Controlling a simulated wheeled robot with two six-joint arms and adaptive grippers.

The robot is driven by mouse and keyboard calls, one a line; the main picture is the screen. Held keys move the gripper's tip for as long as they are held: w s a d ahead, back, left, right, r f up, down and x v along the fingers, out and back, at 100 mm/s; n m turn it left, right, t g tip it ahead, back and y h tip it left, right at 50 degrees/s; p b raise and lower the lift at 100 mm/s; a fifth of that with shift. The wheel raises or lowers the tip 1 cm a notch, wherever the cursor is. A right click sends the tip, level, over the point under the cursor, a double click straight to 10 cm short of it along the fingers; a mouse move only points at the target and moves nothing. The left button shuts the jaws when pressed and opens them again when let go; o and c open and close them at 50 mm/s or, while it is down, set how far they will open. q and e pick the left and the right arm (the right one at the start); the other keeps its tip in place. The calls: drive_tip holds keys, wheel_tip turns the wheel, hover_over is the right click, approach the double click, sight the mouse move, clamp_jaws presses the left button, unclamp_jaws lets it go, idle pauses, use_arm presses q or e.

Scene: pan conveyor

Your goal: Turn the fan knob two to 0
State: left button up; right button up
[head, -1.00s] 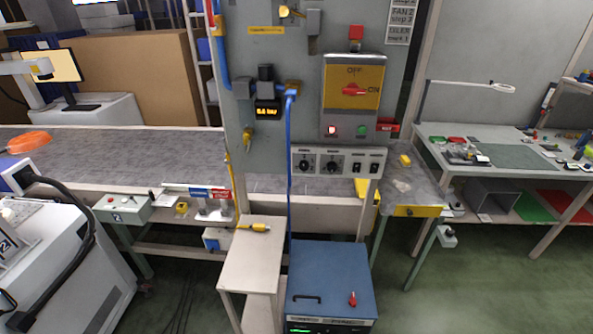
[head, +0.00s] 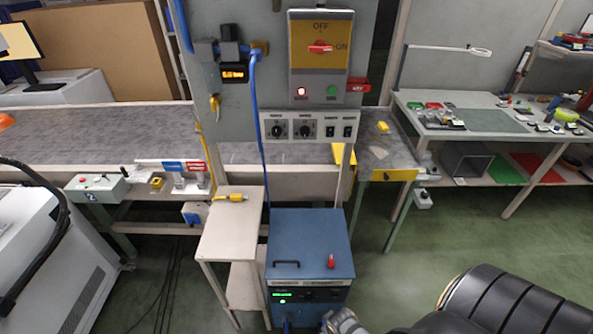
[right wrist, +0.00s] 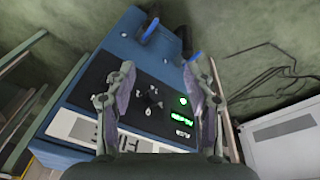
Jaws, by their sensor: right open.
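My right gripper (right wrist: 161,68) is open and empty in the right wrist view, facing the dark control face of the blue box (right wrist: 78,93). A small dark knob (right wrist: 150,93) shows there beyond the fingers. In the head view the right gripper shows only partly, well below the two-knob panel. My left gripper is not in view.
The blue box (head: 310,238) with a red knob on top stands below the panel, beside a pale stand (head: 228,220). A blue cable (head: 257,150) hangs left of the two knobs. Two switches (head: 338,131) sit right of them.

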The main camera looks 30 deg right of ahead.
drive_tip(key=w+r+m+t+h+b, duration=0.1)
drive_tip(key=w+r, duration=0.4)
drive_tip(key=r, duration=0.4)
drive_tip(key=w+r+t+b, duration=0.1)
drive_tip(key=w+r+t, duration=0.1)
drive_tip(key=w+r, duration=0.5)
drive_tip(key=m+t+h, duration=0.9)
drive_tip(key=t, duration=0.1)
approach(305, 133)
drive_tip(key=p+x, duration=0.2)
drive_tip(key=x, duration=0.6)
drive_tip(key=shift+w+d, duration=0.1)
drive_tip(key=shift+w, duration=0.05)
clamp_jaws()
